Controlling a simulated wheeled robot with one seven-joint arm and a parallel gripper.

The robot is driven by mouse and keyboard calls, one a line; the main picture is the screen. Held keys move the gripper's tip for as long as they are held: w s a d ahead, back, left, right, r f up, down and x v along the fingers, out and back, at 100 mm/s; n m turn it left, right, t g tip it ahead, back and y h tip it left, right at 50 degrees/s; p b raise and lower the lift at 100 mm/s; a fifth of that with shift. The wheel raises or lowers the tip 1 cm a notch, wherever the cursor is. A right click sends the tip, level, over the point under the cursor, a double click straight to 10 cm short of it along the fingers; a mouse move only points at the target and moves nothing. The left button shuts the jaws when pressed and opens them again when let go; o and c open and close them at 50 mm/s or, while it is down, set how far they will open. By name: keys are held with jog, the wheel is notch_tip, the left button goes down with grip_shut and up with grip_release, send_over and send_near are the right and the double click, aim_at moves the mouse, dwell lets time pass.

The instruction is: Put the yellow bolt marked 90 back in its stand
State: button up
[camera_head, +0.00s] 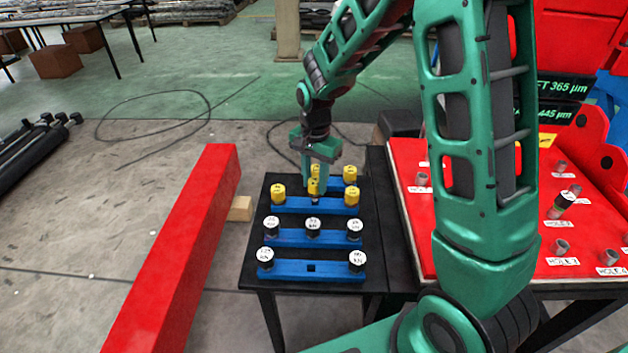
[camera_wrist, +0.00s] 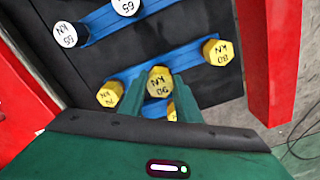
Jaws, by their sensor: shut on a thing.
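The yellow bolt marked 90 (camera_wrist: 160,82) is between the fingers of my gripper (camera_wrist: 157,90), which is shut on it. In the head view the bolt (camera_head: 313,187) is upright over the middle of a blue stand (camera_head: 296,204), with its dark shank showing below the head. I cannot tell whether the shank is in the stand's hole or just above it. In the wrist view this stand (camera_wrist: 190,57) runs between a yellow bolt marked 80 (camera_wrist: 218,50) on the right and another yellow bolt (camera_wrist: 110,94) on the left. The fingers come down from behind in the head view.
Behind the held bolt, two yellow bolts stand on the back stand, one at its right (camera_head: 350,174). The black table (camera_head: 252,238) sits between a red beam (camera_head: 180,250) and a red panel with labelled holes (camera_head: 420,255).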

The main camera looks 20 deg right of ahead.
aim_at(315, 181)
jog(key=shift+f, duration=0.15)
jog(key=shift+f, duration=1.4)
jog(key=o, duration=1.2)
jog(key=shift+r, duration=0.1)
jog(key=shift+r, duration=2.45)
